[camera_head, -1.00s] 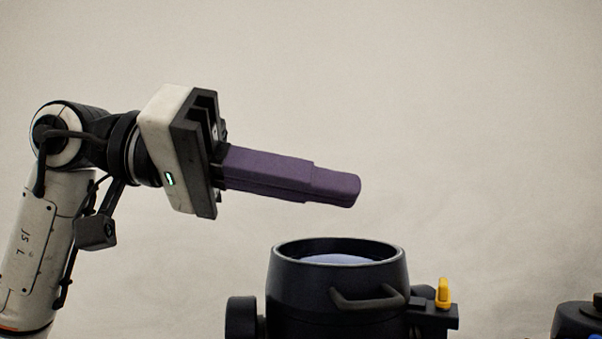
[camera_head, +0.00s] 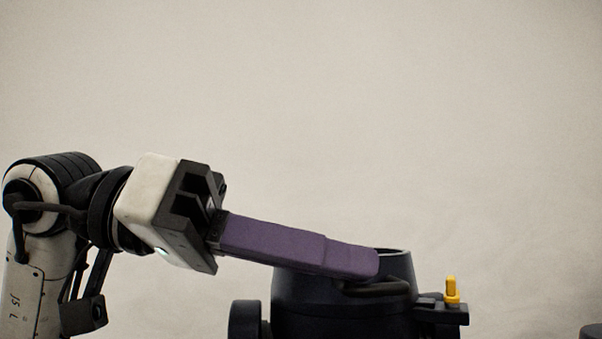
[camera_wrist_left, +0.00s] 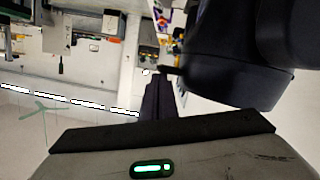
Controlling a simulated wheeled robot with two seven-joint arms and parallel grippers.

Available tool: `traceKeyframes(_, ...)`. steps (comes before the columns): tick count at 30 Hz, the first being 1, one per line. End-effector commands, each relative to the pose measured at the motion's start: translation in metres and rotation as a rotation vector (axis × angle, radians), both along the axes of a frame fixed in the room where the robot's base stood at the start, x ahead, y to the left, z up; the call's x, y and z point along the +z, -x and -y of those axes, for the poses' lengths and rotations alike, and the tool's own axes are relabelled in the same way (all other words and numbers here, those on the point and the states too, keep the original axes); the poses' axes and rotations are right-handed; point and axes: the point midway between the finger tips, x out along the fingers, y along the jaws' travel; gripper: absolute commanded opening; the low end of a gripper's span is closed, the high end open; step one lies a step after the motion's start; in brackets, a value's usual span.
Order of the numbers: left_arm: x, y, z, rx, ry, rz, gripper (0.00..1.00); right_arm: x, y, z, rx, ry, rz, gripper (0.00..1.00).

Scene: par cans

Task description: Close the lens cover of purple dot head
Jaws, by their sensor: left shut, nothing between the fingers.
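A black par can head (camera_head: 340,312) stands at the bottom centre of the head view, its round rim facing up. A dark curved handle (camera_head: 378,288) is on its near side. My left gripper (camera_head: 376,264) has long purple fingers, shut with nothing between them. They slant down to the right across the front of the rim; I cannot tell whether they touch it. In the left wrist view the dark fingers (camera_wrist_left: 158,96) point up beside a large black head (camera_wrist_left: 225,75). No purple dot shows, and I cannot make out the lens cover. My right gripper is not in view.
A yellow knob (camera_head: 452,289) stands on a bracket right of the head. A round black knob (camera_head: 245,319) is on its left side. Part of another dark object (camera_head: 592,332) shows at the lower right. The space above is clear.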

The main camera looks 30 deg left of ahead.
Motion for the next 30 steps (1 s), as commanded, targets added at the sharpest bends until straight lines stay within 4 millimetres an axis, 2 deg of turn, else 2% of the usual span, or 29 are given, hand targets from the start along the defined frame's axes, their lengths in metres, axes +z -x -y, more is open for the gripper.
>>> traceKeyframes(1,-0.005,0.001,0.002,-0.005,-0.012,-0.011,0.00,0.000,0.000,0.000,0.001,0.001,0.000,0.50)
traceKeyframes(11,-0.004,0.001,0.002,-0.007,-0.016,-0.015,0.00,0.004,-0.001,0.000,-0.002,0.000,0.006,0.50)
traceKeyframes(14,0.006,0.000,0.001,-0.006,-0.016,-0.014,0.00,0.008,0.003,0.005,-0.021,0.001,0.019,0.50)
traceKeyframes(20,0.046,-0.003,-0.007,0.003,-0.005,-0.006,0.00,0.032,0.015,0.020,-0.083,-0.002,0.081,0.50)
traceKeyframes(22,0.043,0.004,-0.022,0.010,-0.002,-0.003,0.00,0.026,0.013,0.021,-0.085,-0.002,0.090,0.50)
traceKeyframes(30,0.056,0.037,-0.068,0.008,-0.001,-0.002,0.00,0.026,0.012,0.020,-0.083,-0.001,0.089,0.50)
